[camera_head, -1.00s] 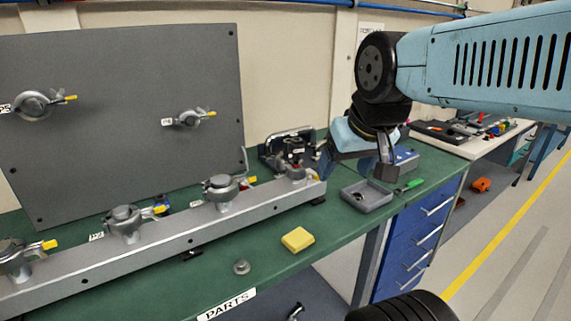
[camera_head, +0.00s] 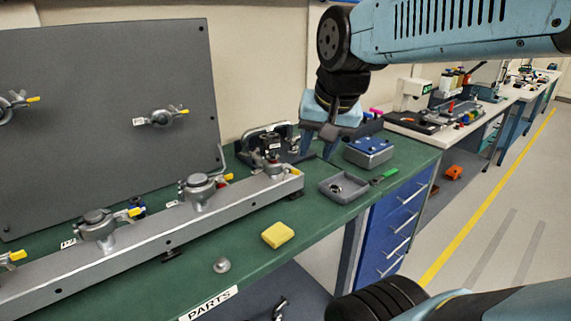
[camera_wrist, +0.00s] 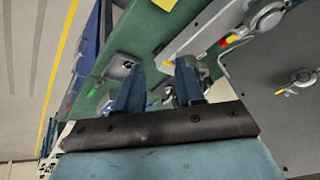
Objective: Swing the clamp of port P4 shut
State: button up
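Port fittings with clamps and yellow-tipped levers stand along a grey rail (camera_head: 150,250); the nearer ones are a middle clamp (camera_head: 200,187) and a left clamp (camera_head: 100,225). A right-end fitting (camera_head: 274,165) has a dark top. The upright grey panel (camera_head: 110,110) carries two more clamps, one with a wing nut (camera_head: 163,117). The port labels are too small to read, so I cannot tell which is P4. My gripper (camera_head: 318,145) hangs above the bench just right of the rail's end, apart from every clamp. In the wrist view its fingers (camera_wrist: 158,85) are apart and empty.
A grey tray (camera_head: 344,197) with a small part in it, a green-handled tool (camera_head: 384,176) and a blue-topped box (camera_head: 368,152) are at the bench's right end. A yellow block (camera_head: 278,235) and a small metal part (camera_head: 221,265) lie in front of the rail.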

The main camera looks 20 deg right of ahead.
jog(key=w+m, duration=0.2)
jog(key=m, duration=0.1)
jog(key=w+d+r+m+g, duration=0.1)
jog(key=w+m, duration=0.2)
jog(key=m, duration=0.1)
jog(key=w+m+g, duration=0.1)
jog(key=w+m, duration=0.2)
jog(key=m, duration=0.1)
jog(key=shift+w+d+r, duration=0.1)
jog(key=shift+d+r, duration=0.05)
jog(key=shift+d, duration=0.15)
jog(key=shift+c, duration=0.2)
jog(key=m+g, duration=0.3)
jog(key=m, duration=0.7)
send_over(279, 170)
jog(key=s+d, duration=0.4)
jog(key=shift+w+f+m, duration=0.7)
jog(key=shift+f+m, duration=0.2)
jog(key=shift+m, duration=0.1)
notch_tip(279, 170, down, 13)
jog(key=shift+f, duration=0.1)
grip_shut()
